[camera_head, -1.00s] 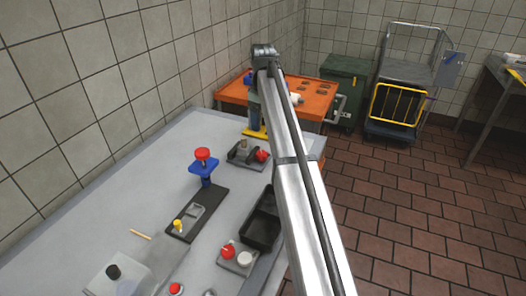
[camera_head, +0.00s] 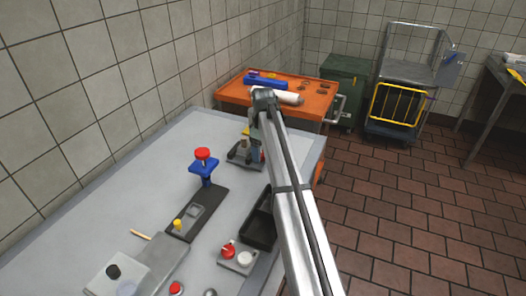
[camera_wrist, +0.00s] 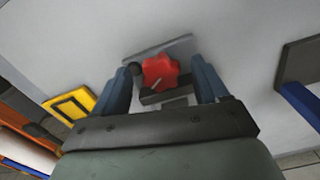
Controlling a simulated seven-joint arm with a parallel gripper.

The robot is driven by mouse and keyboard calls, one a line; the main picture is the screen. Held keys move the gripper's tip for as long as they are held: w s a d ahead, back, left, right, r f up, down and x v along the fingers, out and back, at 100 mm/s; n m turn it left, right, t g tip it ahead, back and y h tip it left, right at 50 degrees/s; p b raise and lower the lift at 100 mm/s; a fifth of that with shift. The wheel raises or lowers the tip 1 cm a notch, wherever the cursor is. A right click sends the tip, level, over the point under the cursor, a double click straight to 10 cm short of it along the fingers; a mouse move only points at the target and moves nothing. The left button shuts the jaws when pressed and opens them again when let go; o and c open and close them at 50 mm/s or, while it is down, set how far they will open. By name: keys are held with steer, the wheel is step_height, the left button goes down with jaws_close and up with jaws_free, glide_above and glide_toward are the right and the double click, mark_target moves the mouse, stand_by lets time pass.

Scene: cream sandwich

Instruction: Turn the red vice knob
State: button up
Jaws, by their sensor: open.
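The red vice knob (camera_wrist: 160,70) is lobed and shows in the wrist view between the two blue-grey fingers of my gripper (camera_wrist: 161,66). The fingers are spread on either side of it, with a narrow gap visible beside the knob. The knob sits on a grey vice (camera_wrist: 158,47) with a flat plate on the pale table. In the head view the vice (camera_head: 238,155) is at the far part of the table, and my arm and gripper (camera_head: 258,150) cover much of it, including most of the knob. I cannot tell the height of the fingertips relative to the knob.
A blue press with a red top (camera_head: 203,160) stands left of my arm on a dark base. A black tray (camera_head: 257,229) and a plate with a red knob (camera_head: 229,250) lie nearer. A yellow item (camera_wrist: 70,105) lies beside the vice. An orange cart (camera_head: 320,92) stands beyond the table.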

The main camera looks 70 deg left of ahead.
steer(key=shift+f, duration=0.2)
steer(key=shift+c, duration=0.3)
steer(key=c, duration=1)
steer(key=shift+m, duration=1.6)
steer(key=o, duration=1.1)
steer(key=shift+c, duration=0.2)
steer(key=shift+r, duration=0.1)
step_height(320, 180, up, 14)
